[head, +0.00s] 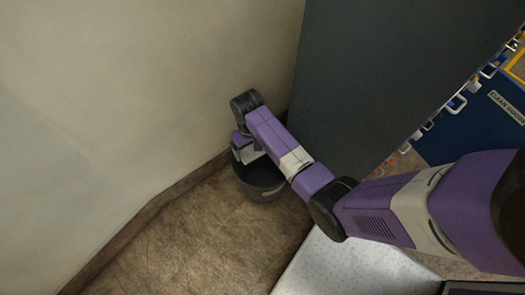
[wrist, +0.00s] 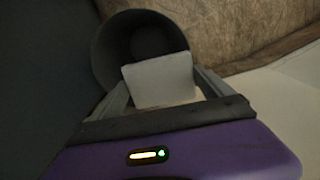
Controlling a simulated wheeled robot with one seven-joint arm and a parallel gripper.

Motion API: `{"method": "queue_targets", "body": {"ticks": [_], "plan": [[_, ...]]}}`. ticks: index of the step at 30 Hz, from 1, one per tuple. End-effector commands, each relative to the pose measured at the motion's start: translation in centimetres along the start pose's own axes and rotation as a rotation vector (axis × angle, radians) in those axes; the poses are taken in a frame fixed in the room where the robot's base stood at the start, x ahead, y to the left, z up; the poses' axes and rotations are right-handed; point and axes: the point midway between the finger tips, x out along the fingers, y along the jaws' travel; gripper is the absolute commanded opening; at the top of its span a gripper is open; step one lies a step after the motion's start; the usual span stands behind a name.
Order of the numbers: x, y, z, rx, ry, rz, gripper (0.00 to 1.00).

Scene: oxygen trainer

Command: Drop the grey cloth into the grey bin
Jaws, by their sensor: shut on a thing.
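The grey bin (head: 264,189) is a round dark bucket on the brown floor in the corner, partly hidden by my arm in the head view. In the wrist view its open mouth and inner wall (wrist: 108,48) show just beyond the fingers. My gripper (wrist: 163,88) is shut on the grey cloth (wrist: 160,78), a flat pale grey piece between the two fingers. The cloth shows in front of the bin's opening in the wrist view. In the head view my gripper is over the bin's rear side. The exact height above the rim cannot be told.
A cream wall (head: 150,90) with a brown skirting (head: 150,213) runs close behind the bin. A tall dark panel (head: 365,80) stands right of it. A white speckled surface (head: 350,268) is at the lower right. The floor (head: 190,240) left of the bin is clear.

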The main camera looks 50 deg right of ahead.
Motion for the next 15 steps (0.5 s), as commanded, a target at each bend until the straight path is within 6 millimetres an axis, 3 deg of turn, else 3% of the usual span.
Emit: {"method": "queue_targets", "body": {"ticks": [1, 6, 15], "plan": [[2.5, 1.2, -0.5, 0.032, 0.002, 0.000, 0.52], [5.3, 4.3, -1.4, 0.112, 0.001, 0.001, 0.52], [6.9, 6.7, -2.0, 0.172, 0.001, 0.001, 0.52]]}}
